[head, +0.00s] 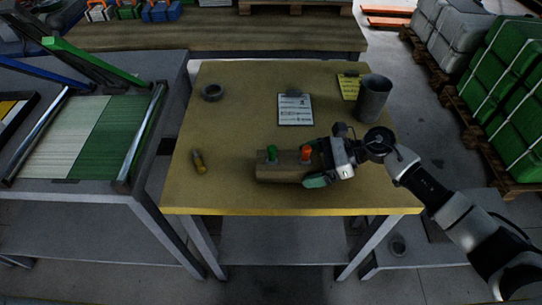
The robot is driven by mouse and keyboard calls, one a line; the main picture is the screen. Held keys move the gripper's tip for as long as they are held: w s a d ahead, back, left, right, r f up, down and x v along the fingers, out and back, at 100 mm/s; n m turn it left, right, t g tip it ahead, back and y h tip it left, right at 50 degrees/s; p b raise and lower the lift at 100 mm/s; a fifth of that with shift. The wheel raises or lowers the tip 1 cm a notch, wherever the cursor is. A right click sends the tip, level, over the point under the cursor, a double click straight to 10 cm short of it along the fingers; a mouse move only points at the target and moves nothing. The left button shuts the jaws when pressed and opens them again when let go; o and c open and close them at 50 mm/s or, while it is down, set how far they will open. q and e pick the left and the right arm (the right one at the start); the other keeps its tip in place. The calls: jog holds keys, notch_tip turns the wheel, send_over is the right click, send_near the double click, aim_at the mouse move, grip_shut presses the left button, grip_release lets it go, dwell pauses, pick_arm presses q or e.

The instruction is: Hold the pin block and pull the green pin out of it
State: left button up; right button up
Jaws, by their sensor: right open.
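The pin block (279,173) is a brown wooden block lying near the front middle of the yellow-topped table (230,198). A green pin (272,153) stands upright in its left part. A red-orange pin (306,154) stands in it further right. My right gripper (313,164) is at the block's right end, with its open fingers on the near and far sides of that end. Whether the fingers touch the block cannot be told. The gripper hides the right end of the block. My left gripper is not in view.
A dark ring (213,92), a clipboard (295,109), a yellow note (349,87) and a grey cup (373,98) stand or lie toward the back. A small yellow-brown tool (199,162) lies left of the block. The table's left and front middle are mostly clear.

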jog(key=shift+b, duration=0.35)
dwell(0.4)
jog(key=c, duration=0.7)
dwell(0.7)
